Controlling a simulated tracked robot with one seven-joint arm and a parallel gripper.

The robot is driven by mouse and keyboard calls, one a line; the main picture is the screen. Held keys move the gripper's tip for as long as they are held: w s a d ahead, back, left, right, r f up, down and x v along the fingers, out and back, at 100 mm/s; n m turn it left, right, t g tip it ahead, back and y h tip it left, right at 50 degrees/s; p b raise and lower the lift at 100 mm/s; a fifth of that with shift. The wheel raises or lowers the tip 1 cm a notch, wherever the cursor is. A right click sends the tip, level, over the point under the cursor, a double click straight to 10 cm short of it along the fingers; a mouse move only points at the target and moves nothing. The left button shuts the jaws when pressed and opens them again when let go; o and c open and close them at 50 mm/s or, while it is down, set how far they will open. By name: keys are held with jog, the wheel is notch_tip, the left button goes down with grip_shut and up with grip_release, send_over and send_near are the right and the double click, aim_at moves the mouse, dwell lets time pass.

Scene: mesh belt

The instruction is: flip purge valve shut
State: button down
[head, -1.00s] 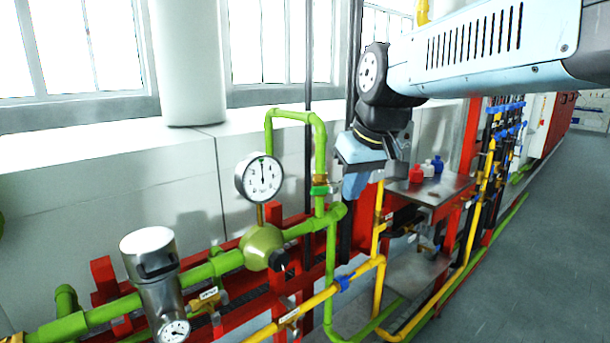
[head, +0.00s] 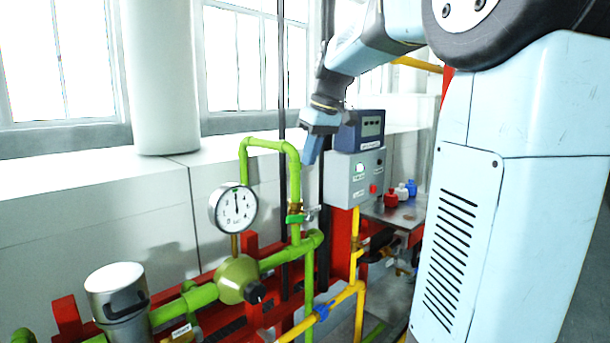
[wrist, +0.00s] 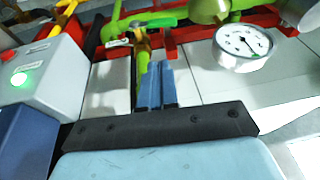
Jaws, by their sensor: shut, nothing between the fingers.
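The green riser pipe (head: 294,180) carries a small brass-bodied valve with a green band or handle (head: 295,218). A small pale tag or lever end sticks out to its right. I cannot read any label, so I cannot tell for sure that this is the purge valve. My gripper (head: 310,160) points down beside the top of the riser, above the valve and apart from it. In the wrist view my gripper (wrist: 155,66) has its two blue fingers together and empty. Beyond the tips are a brass fitting (wrist: 142,46), green parts and a white label (wrist: 117,43).
A round pressure gauge (head: 234,208) and a green regulator (head: 238,279) stand left of the riser. A grey control box (head: 352,180) with a lit green button is close to the right of my gripper. A metal canister (head: 118,300) and yellow pipes (head: 345,295) are lower down.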

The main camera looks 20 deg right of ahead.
send_over(301, 219)
notch_tip(301, 219, down, 12)
jog(key=shift+s+a+f, duration=0.2)
jog(key=shift+s+a, duration=0.1)
jog(key=shift+a, duration=0.15)
jog(key=shift+f, duration=0.1)
